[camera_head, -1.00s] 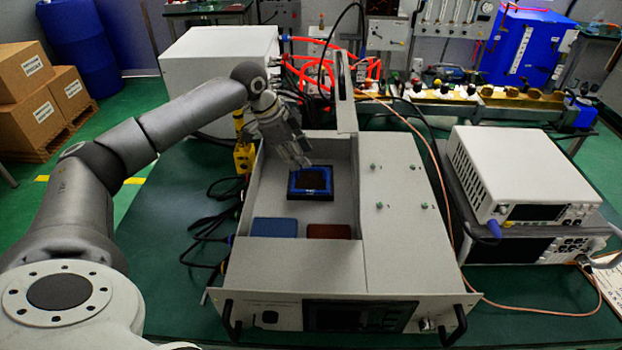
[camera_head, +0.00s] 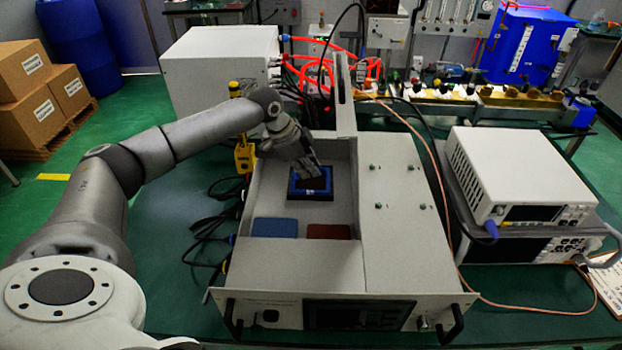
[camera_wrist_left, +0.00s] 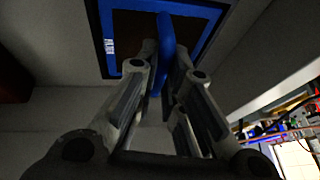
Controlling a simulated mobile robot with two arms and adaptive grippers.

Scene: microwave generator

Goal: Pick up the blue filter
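The blue filter (camera_head: 310,197) is a square with a blue frame and dark centre, inside the open grey generator case. My left gripper (camera_head: 308,172) is above it, partly hiding its upper part. In the left wrist view the filter's blue frame (camera_wrist_left: 109,42) shows a small white label, and a blue handle bar stands out from it. The fingers of my left gripper (camera_wrist_left: 166,52) are apart, on either side of this bar, with some gap visible. Contact with the bar is not clear. My right gripper is not in view.
A flat blue panel (camera_head: 275,228) and a red-brown panel (camera_head: 329,231) lie at the near end of the compartment. White instruments (camera_head: 520,175) stand at the right; a white box (camera_head: 222,70) stands behind.

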